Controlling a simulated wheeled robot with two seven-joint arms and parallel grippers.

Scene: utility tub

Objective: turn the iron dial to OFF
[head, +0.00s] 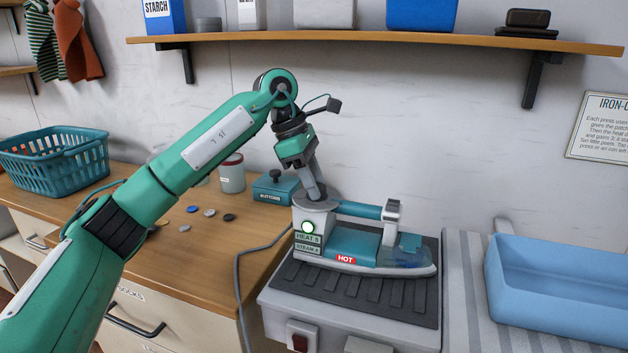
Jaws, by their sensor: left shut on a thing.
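The teal and grey iron (362,245) lies flat on a dark ribbed pad on a white stand. A red HOT label (346,259) shows on its side. A lit green lamp and plates marked HEAT and STEAM show on its rear block. My left gripper (319,196) reaches down from above, shut at the top of that rear block. The iron dial is hidden under the fingers, so its setting cannot be read. My right gripper is not in view.
A grey cord runs down left of the stand. A teal box (276,188), a lidded jar (231,173) and several buttons sit on the wooden counter. A blue tub (560,290) stands at right. A shelf (400,40) hangs above.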

